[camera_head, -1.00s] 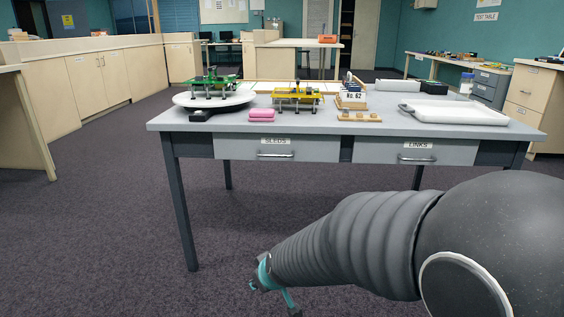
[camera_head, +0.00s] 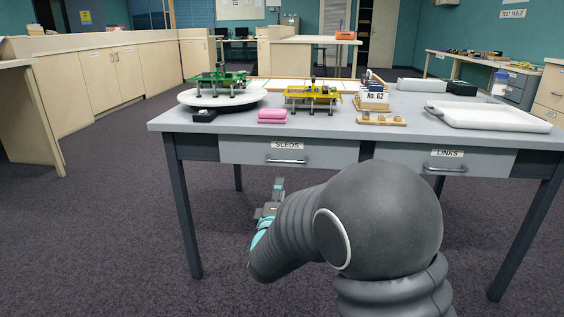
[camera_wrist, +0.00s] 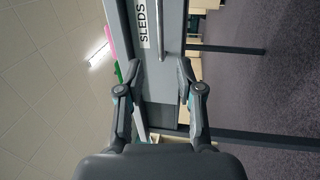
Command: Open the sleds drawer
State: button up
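The sleds drawer (camera_head: 250,152) is a grey front under the left part of the table top, with a "SLEDS" label and a metal bar handle (camera_head: 286,160). It looks closed. My gripper (camera_head: 279,186) is below and in front of it in the head view, partly hidden by my arm. In the wrist view the drawer appears turned on its side, with its handle (camera_wrist: 162,38) beyond the fingertips. My gripper (camera_wrist: 154,75) is open there, its fingers spread apart with nothing between them. The handle is apart from the fingers.
The grey table (camera_head: 415,133) holds a white turntable (camera_head: 187,98) with a green model, a yellow model (camera_head: 312,96), pink blocks (camera_head: 272,116) and a white tray (camera_head: 490,118). The links drawer (camera_head: 480,162) is to the right. The table legs flank open carpet.

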aim_at(285, 161)
jog(key=w, duration=0.4)
jog(key=w+r, duration=0.1)
jog(key=w, duration=0.4)
jog(key=w+r, duration=0.1)
jog(key=w, duration=0.3)
jog(key=shift+w+d+r, duration=0.15)
jog(key=shift+d+r, duration=0.05)
jog(key=shift+r, duration=0.05)
